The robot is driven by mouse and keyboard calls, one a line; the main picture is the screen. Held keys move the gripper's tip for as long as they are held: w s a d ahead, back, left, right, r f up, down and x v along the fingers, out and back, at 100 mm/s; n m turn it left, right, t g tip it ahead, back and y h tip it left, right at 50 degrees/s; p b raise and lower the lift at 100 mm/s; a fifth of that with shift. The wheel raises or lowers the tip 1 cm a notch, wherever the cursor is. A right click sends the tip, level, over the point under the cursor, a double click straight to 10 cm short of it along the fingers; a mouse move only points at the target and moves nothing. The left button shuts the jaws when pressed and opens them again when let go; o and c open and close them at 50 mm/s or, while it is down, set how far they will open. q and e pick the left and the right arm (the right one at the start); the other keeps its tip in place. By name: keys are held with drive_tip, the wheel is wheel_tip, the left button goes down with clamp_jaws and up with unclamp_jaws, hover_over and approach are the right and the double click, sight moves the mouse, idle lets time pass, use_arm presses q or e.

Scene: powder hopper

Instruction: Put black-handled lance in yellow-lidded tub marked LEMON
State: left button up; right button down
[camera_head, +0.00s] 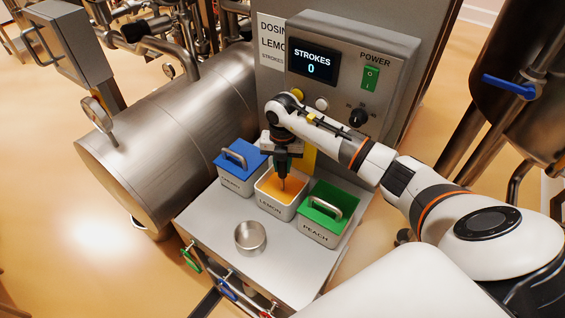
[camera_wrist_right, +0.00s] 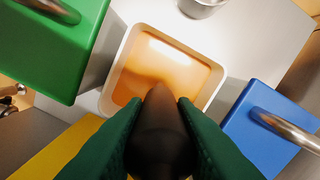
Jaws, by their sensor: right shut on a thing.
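The tub marked LEMON (camera_head: 270,207) stands in the middle of the row, uncovered, with orange-yellow powder inside. It also shows from above in the right wrist view (camera_wrist_right: 218,85). My right gripper (camera_head: 282,163) is above this tub, pointing down, shut on the black-handled lance (camera_head: 283,184). The lance is roughly upright and its lower end is over or in the powder; I cannot tell whether it touches. In the right wrist view the dark handle (camera_wrist_right: 160,135) sits between my green fingers. A yellow panel, perhaps the lid (camera_head: 309,158), stands behind the tub. My left gripper is not in view.
A blue-lidded tub (camera_head: 236,178) stands left of LEMON and the green-lidded PEACH tub (camera_head: 323,229) right, both with raised handles. An empty-looking metal cup (camera_head: 250,238) stands in front. The control box (camera_head: 350,70) reads STROKES 0 behind. The steel bench (camera_head: 205,222) is clear at front left.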

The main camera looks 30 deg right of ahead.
drive_tip(key=shift+f, duration=0.15)
drive_tip(key=c, duration=1.2)
unclamp_jaws()
drive_tip(key=shift+r, duration=0.3)
wheel_tip(320, 180, up, 11)
drive_tip(key=b, duration=0.4)
drive_tip(key=shift+r, duration=0.4)
drive_tip(key=shift+s+f, duration=0.1)
